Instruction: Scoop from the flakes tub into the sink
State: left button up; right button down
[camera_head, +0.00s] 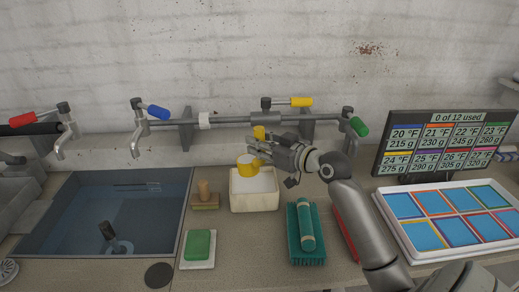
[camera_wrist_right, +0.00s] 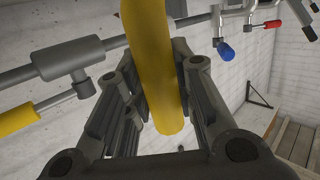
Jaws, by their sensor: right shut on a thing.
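A cream square tub (camera_head: 254,201) with pale contents stands on the counter right of the sink. My right gripper (camera_head: 262,150) is over the tub's back right, shut on the yellow handle of a scoop (camera_head: 247,166). The scoop's cup is at the tub's opening; I cannot tell whether it touches the contents or holds any. In the right wrist view the yellow handle (camera_wrist_right: 152,60) runs between the two fingers. The sink (camera_head: 100,215) is a blue-grey basin at the left with a dark upright plug (camera_head: 108,232) in it. My left gripper is not in view.
A wooden-handled brush (camera_head: 205,196) and a green sponge on a dish (camera_head: 198,246) stand between sink and tub. A teal brush (camera_head: 306,234) lies right of the tub. Taps with a blue lever (camera_head: 158,112) and others rise behind. A tray of coloured squares (camera_head: 450,220) and a display (camera_head: 445,140) stand right.

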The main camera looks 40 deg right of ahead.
jog(key=shift+t, duration=0.7)
jog(key=shift+r+p, duration=0.55)
jog(key=shift+r, duration=2.85)
